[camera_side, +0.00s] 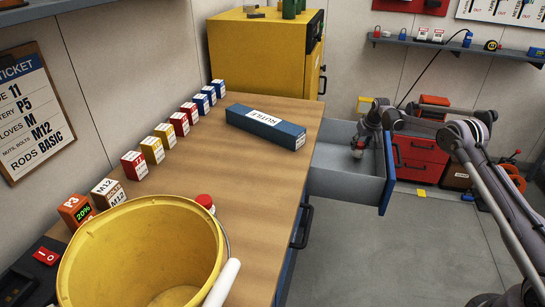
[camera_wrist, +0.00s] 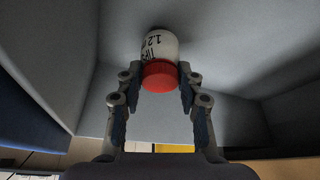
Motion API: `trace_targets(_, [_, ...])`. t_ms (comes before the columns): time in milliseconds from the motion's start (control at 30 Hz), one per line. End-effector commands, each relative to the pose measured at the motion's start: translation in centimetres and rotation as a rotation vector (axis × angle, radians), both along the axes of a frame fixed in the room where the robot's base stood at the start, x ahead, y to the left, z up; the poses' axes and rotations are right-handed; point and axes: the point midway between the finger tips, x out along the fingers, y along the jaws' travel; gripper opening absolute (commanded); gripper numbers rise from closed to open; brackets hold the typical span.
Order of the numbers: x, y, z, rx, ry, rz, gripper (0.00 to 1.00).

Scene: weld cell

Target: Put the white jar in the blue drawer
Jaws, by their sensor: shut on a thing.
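The blue drawer (camera_side: 388,178) is pulled open from the workbench, with a grey inside. My gripper (camera_side: 358,144) reaches down inside the drawer's opening. The white jar (camera_side: 357,153) is small and partly hidden at its tips in the side view. In the wrist view the white jar (camera_wrist: 160,44) has black lettering and a red lid, and my gripper (camera_wrist: 158,80) is shut on it at the lid. Grey drawer surfaces surround the jar there. I cannot tell whether its base touches the drawer floor.
A blue RUTILE box (camera_side: 265,122) lies on the bench. Several small coloured boxes (camera_side: 180,123) line its wall side. A yellow bucket (camera_side: 140,250) stands in front, with a red-topped item (camera_side: 205,201) beside it. A red cabinet (camera_side: 420,155) stands behind the drawer.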

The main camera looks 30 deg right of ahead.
Motion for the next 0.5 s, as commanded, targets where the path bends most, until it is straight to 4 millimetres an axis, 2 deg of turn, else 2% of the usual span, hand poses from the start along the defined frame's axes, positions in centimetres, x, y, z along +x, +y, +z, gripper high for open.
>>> trace_targets(100, [0.01,0.01,-1.32,0.000,0.000,0.000,0.04])
trace_targets(467, [-0.01,0.00,-1.72,0.000,0.000,0.000,0.04])
trace_targets(500, [-0.01,0.00,-1.74,0.000,0.000,0.000,0.42])
